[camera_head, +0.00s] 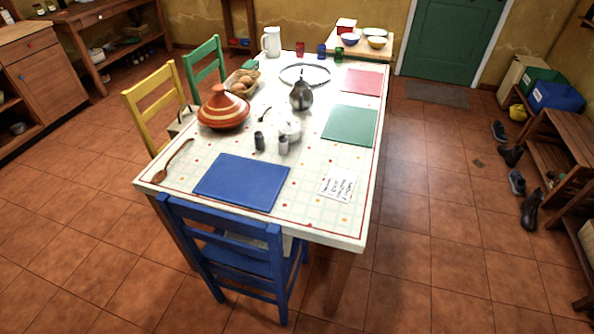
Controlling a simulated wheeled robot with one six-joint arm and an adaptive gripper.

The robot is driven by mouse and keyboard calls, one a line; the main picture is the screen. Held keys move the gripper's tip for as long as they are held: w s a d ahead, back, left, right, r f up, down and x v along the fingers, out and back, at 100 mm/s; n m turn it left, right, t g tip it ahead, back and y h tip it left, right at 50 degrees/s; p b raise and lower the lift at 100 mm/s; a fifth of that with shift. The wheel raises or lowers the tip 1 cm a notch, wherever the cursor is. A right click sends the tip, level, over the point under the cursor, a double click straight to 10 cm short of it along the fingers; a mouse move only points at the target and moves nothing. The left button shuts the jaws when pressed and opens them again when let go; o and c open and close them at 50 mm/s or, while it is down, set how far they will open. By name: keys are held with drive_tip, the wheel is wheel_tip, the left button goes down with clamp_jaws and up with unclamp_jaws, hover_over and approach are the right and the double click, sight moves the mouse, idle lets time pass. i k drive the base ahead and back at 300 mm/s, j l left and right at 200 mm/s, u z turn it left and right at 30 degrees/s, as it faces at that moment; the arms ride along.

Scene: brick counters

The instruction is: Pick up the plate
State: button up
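A round, pale plate-like thing with a dark rim (318,74) lies flat towards the far end of the long dining table (310,215). Its pale middle blends with the tablecloth, so I cannot tell for sure that it is a plate. A grey metal jug or pot (301,97) stands just in front of it and covers part of its near edge. My gripper is not in view.
An orange striped tagine (223,108), a white pot (290,130), two shakers and a basket (243,83) stand on the table. Chairs block its left side and the blue chair (235,262) its near end. Floor (430,200) on the right is clear; shoes (530,208) lie farther right.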

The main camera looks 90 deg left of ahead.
sight(369, 31)
drive_tip(key=j+u, duration=0.1)
drive_tip(key=u, duration=1.95)
